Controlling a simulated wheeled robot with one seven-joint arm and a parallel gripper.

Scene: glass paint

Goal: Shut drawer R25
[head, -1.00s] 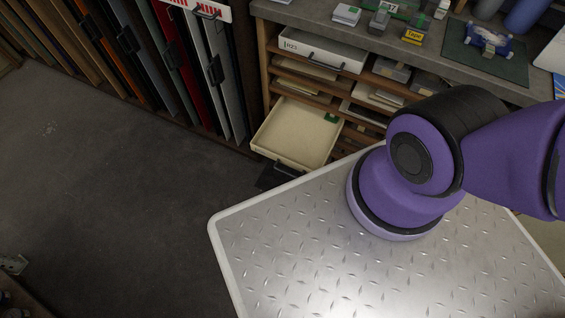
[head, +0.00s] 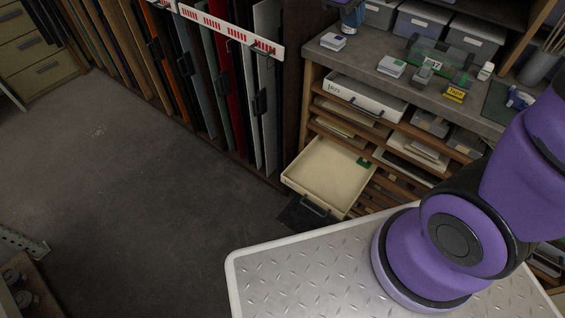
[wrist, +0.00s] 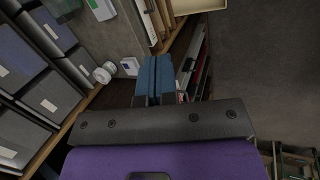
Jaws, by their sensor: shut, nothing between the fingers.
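A shallow cream drawer (head: 328,172) is pulled far out of the low part of the wooden cabinet (head: 309,88) in the head view. It holds a small green item at its back right corner, and a dark handle (head: 314,206) is on its front. Above it, a white drawer (head: 365,97) with a dark handle also sticks out a little. The labels are too small to read surely, so I cannot tell which drawer is R25. My gripper (wrist: 153,80) shows in the wrist view with its blue fingers together and empty, apart from the drawers.
The grey countertop (head: 380,58) above carries small boxes, a tape box (head: 454,94) and grey bins (head: 470,38). Upright panels (head: 235,90) stand left of the cabinet. My metal-topped base is in front. The floor (head: 130,180) at left is clear.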

